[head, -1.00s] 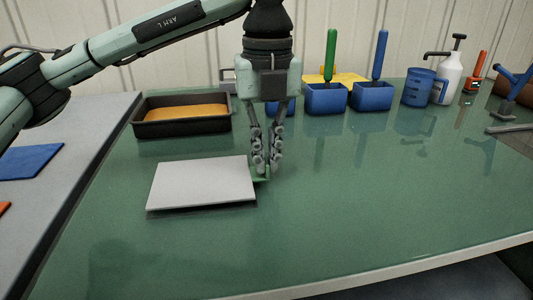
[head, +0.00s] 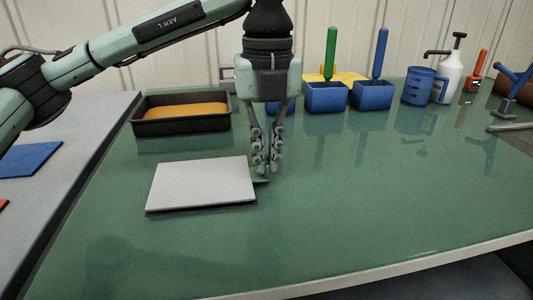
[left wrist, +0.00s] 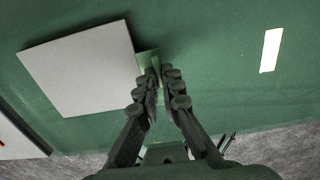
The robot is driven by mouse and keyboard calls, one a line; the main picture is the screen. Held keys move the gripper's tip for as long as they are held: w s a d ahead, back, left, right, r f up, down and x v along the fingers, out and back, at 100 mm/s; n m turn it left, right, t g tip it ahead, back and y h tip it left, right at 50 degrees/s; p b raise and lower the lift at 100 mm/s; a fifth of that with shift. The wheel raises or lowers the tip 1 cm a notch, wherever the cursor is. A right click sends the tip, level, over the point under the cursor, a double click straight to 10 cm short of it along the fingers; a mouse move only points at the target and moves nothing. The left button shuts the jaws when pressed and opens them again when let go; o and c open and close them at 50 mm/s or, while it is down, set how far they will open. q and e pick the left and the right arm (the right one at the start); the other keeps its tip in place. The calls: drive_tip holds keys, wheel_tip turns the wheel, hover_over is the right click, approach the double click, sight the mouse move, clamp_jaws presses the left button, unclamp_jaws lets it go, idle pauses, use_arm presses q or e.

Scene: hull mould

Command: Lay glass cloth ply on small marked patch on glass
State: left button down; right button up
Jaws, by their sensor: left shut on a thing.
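The glass cloth ply (head: 202,183) is a flat, pale grey, four-sided sheet at the left middle of the green glass table (head: 370,200). A dark band of shadow lies along its near edge; I cannot tell whether it touches the glass. A green tab (head: 261,179) sticks out at its right edge. My left gripper (head: 266,171) points down and is shut on this tab. In the left wrist view the ply (left wrist: 82,67) lies left of the fingers (left wrist: 160,73), with the green tab (left wrist: 147,59) at them. I cannot make out the marked patch. My right gripper is out of view.
A black tray with orange-brown contents (head: 181,119) stands behind the ply. Blue tubs (head: 326,98) with handled tools, a blue jug (head: 418,88) and a white pump bottle (head: 451,75) stand at the back. The glass to the right and front is clear.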

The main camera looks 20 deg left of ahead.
use_arm(q)
drive_tip(key=shift+f+b, duration=0.35)
drive_tip(key=shift+f, duration=0.1)
idle(0.3)
drive_tip(key=c, duration=1.1)
unclamp_jaws()
drive_tip(key=shift+o, duration=0.2)
drive_tip(key=shift+r, duration=0.1)
drive_tip(key=shift+r+p, duration=2.15)
drive_tip(key=shift+r, duration=1.3)
drive_tip(key=shift+f, duration=0.1)
